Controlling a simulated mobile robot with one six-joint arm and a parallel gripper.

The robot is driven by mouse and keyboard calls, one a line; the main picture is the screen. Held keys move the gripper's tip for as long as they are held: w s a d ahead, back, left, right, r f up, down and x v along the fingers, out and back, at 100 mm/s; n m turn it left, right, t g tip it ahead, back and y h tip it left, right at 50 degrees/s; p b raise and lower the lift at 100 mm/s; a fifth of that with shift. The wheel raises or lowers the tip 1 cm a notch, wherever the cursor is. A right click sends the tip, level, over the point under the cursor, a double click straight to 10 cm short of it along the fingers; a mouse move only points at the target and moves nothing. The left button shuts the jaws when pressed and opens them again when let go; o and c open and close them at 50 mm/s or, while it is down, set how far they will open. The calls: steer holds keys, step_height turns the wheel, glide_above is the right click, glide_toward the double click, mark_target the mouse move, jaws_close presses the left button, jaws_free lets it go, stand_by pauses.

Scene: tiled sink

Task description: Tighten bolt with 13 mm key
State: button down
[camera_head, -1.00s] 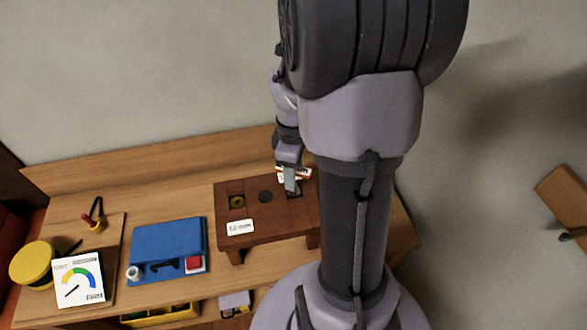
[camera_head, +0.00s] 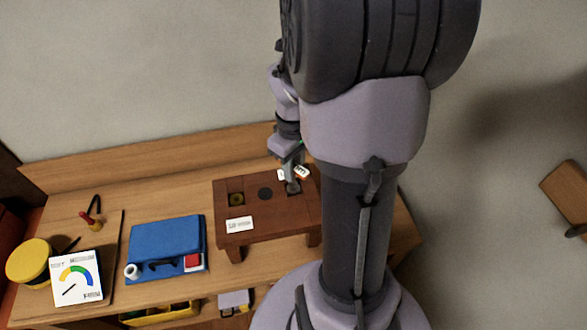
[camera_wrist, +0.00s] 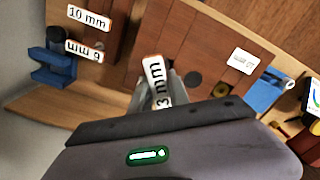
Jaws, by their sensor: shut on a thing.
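My gripper (camera_head: 290,172) is over the right part of the brown wooden stand (camera_head: 268,228). It is shut on the 13 mm key, whose white, orange-edged label (camera_wrist: 157,72) reads "3 mm" at its visible end in the wrist view. The label (camera_head: 302,172) also shows beside my fingers in the head view. The key's lower end is at or near a dark recess (camera_head: 294,188) in the stand. The bolt is hidden there, so I cannot tell whether the key sits on it.
The stand also has a brass ring (camera_head: 236,199), a dark round spot (camera_head: 265,194) and a white label (camera_head: 239,225). A blue case (camera_head: 167,245), a gauge card (camera_head: 76,279) and a yellow round tin (camera_head: 28,262) are to the left on the bench. Labelled blocks (camera_wrist: 88,20) show in the wrist view.

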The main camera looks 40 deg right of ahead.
steer(key=shift+m, duration=0.5)
steer(key=m+b, duration=0.1)
steer(key=m, duration=0.5)
steer(key=shift+b, duration=0.35)
steer(key=c, duration=1.1)
jaws_free()
steer(key=shift+r, duration=0.15)
step_height(320, 180, up, 7)
steer(key=p, duration=0.6)
